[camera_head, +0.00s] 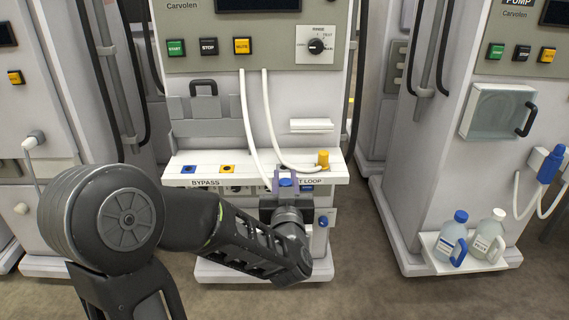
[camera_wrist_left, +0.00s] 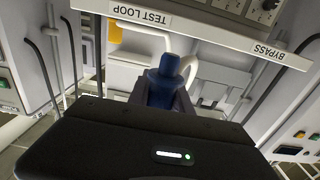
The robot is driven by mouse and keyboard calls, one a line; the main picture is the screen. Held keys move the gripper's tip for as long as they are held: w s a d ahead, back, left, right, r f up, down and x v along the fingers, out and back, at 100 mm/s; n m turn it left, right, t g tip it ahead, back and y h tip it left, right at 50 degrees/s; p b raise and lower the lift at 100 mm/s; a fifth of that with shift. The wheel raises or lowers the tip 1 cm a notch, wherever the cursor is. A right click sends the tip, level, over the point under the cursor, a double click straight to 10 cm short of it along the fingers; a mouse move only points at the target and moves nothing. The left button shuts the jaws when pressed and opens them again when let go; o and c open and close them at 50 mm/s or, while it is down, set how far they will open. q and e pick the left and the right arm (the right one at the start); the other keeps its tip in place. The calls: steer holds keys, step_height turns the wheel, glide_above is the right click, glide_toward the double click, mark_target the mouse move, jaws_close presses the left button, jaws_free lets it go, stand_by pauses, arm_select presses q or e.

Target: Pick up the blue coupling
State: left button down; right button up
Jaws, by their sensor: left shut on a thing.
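The blue coupling (camera_head: 286,182) is at the end of a white hose, in front of the shelf of the middle machine. In the left wrist view the blue coupling (camera_wrist_left: 167,80) stands between the fingers, with the white hose behind it. My left gripper (camera_head: 285,188) is shut on the coupling, and its fingers hide the lower part. I cannot tell whether the coupling is clear of the shelf edge. My right gripper is not in view.
The white shelf (camera_head: 215,172) carries a blue port (camera_head: 188,169) and an orange port (camera_head: 227,169) by the BYPASS label. A yellow coupling (camera_head: 323,158) on a second hose stands at its right. Two jugs (camera_head: 452,237) sit on the right machine's ledge.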

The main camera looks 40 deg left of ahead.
arm_select(q)
steer(key=shift+s+d, duration=0.2)
steer(key=shift+s, duration=0.1)
stand_by(0.5)
steer(key=shift+r+p, duration=0.7)
steer(key=shift+r, duration=0.05)
